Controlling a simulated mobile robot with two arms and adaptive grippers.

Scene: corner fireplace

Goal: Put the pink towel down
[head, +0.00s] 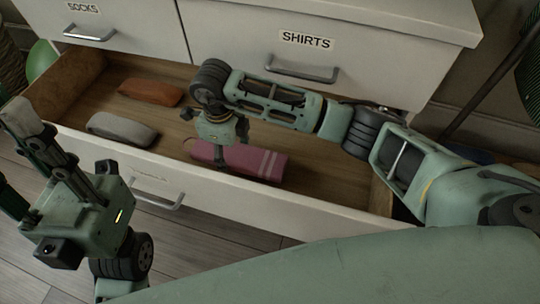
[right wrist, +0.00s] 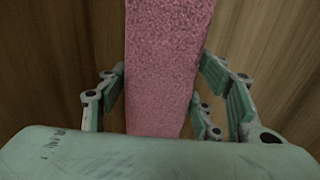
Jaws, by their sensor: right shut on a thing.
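The pink towel (head: 250,162), folded with pale stripes near its right end, is inside the open lower drawer (head: 225,207), right of its middle. My right gripper (head: 220,155) reaches down from above and is shut on the towel's left part. In the right wrist view the towel (right wrist: 165,65) runs between the fingers, with brown wood on both sides. I cannot tell whether the towel touches the drawer floor. My left gripper (head: 25,150) is at the left, in front of the drawer, with its fingers apart and nothing seen between them.
A grey folded cloth (head: 122,129) and an orange-brown one (head: 150,92) lie in the drawer's left part. Bare drawer floor shows between them and the towel. Closed drawers marked SOCKS (head: 83,8) and SHIRTS (head: 306,40) are above. A green round thing (head: 41,60) is at the far left.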

